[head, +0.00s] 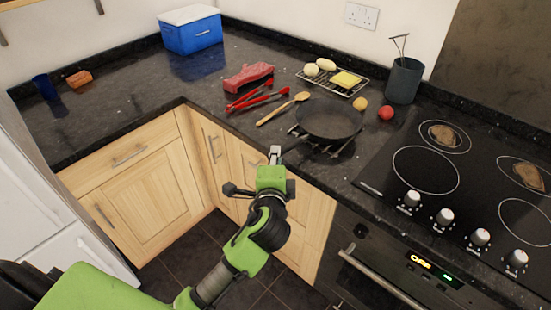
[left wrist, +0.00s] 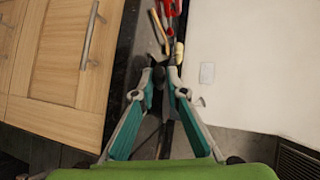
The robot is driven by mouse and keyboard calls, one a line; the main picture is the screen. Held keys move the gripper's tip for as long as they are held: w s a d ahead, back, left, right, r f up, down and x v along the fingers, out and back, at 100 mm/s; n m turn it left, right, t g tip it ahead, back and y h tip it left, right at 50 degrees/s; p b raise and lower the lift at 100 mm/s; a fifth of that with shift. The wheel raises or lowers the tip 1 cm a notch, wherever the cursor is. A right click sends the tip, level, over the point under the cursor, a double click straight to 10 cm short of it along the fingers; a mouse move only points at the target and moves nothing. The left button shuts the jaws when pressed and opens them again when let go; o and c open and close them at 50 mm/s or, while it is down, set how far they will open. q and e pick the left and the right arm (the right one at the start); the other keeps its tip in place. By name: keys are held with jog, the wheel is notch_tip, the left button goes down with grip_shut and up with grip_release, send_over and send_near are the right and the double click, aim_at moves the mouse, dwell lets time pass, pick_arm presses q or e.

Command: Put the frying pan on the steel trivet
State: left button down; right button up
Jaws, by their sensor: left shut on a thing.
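The dark frying pan (head: 329,118) is level over the steel trivet (head: 345,150) on the granite counter, left of the hob. Only some trivet bars show past the pan's edge, and I cannot tell whether the pan touches them. My left gripper (head: 275,154) is at the counter's front edge, left of and nearer than the pan. It is shut on the frying pan, by its dark handle, which is hard to make out. In the left wrist view the fingers (left wrist: 163,76) close in front of dark shapes. My right gripper is not in view.
Red tongs (head: 257,99), a wooden spoon (head: 283,108) and a red block-like item (head: 249,77) lie left of the pan. A wire rack (head: 315,79) stands behind it. A yellow ball (head: 360,104) and red ball (head: 386,112) are close by. The hob (head: 425,170) is at right.

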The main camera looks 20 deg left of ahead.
pick_arm(q)
jog(key=c, duration=2)
grip_release()
jog(key=shift+f, duration=0.1)
jog(key=b+v, duration=0.1)
jog(key=v, duration=1.1)
jog(key=shift+d+b, duration=0.1)
jog(key=shift+b, duration=0.25)
